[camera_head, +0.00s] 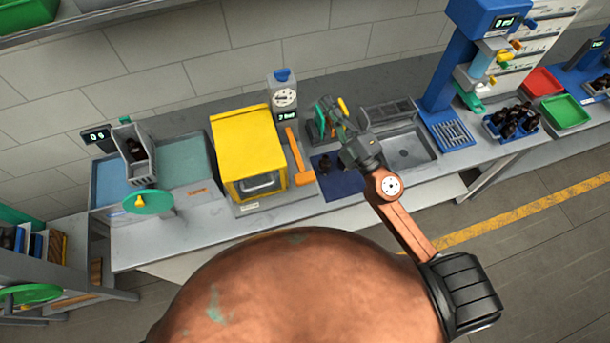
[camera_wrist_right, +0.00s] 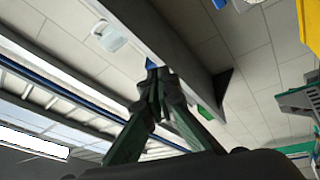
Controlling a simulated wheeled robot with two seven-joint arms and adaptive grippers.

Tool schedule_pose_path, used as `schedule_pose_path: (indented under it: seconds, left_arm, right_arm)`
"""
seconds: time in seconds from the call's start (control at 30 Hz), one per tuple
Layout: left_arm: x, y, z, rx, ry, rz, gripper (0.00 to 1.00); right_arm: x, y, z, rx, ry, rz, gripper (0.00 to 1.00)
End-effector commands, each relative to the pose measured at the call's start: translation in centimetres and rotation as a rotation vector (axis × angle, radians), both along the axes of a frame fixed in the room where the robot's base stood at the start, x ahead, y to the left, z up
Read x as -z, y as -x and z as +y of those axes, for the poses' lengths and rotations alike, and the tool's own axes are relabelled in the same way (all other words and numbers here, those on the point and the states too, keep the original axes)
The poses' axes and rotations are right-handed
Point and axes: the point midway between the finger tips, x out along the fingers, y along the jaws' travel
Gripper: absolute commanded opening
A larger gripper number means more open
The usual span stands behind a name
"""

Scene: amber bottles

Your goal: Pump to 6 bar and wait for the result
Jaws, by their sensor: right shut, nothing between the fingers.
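A grey tester (camera_head: 284,100) with a round white dial and a blue top stands on the bench behind the yellow cabinet's right side. Its small green display (camera_head: 286,116) seems to read in bar, but the digit is too small to be sure of. An orange handle (camera_head: 296,155) with a crosspiece at its near end is beside the yellow cabinet. My right gripper (camera_head: 324,118) is to the right of the tester and handle, apart from both. In the right wrist view its green fingers (camera_wrist_right: 158,88) meet, shut and empty. My left gripper is not in view.
The yellow cabinet (camera_head: 247,143) stands left of the handle. A dark bottle (camera_head: 325,164) is on a blue mat (camera_head: 345,184) below my right gripper. A sink (camera_head: 408,149), blue press (camera_head: 452,70), bottle crate (camera_head: 512,124) and green tray (camera_head: 565,112) are to the right.

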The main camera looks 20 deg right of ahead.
Motion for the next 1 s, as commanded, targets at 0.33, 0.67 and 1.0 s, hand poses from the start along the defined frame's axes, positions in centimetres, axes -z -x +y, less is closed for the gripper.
schedule_pose_path:
  seconds: [0.33, 0.67, 1.0]
  left_arm:
    - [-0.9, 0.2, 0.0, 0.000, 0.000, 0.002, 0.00]
    - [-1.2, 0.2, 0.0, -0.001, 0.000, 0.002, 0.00]
    - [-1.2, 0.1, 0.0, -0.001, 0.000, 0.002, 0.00]
  right_arm:
    - [10.5, 4.5, 14.7, -0.537, 0.962, -0.023, 0.00]
    - [20.1, 2.3, 7.2, -0.543, 1.474, 0.246, 0.00]
    - [20.7, 2.1, 6.3, -0.534, 1.508, 0.275, 0.00]
